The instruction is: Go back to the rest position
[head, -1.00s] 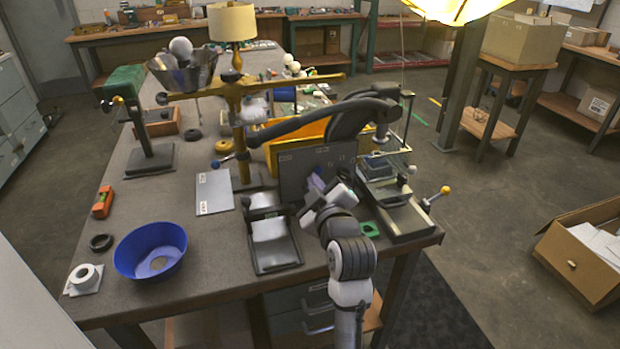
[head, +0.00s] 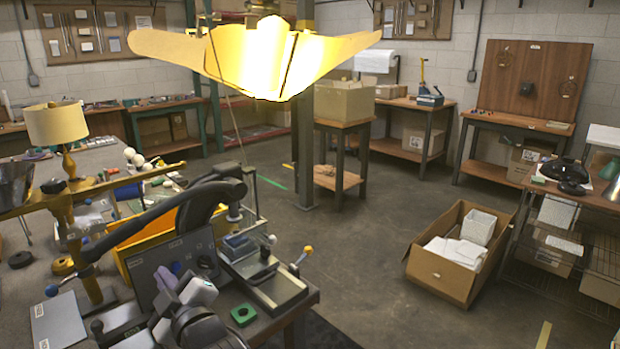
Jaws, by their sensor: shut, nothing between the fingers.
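My gripper (head: 166,280) is low in the head view, at the end of my white and grey arm. It is shut and empty. It is in front of an upright dark grey panel (head: 160,262) near the table's front edge; I cannot tell whether they touch. My wrist hides part of the tabletop below.
The workbench (head: 285,322) holds a yellow lamp stand (head: 92,282), a black curved arm, a small vise-like fixture (head: 275,285) and a green block (head: 243,315). A bright yellow lampshade (head: 262,55) hangs above. An open carton (head: 440,270) stands on the floor to the right; floor between is clear.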

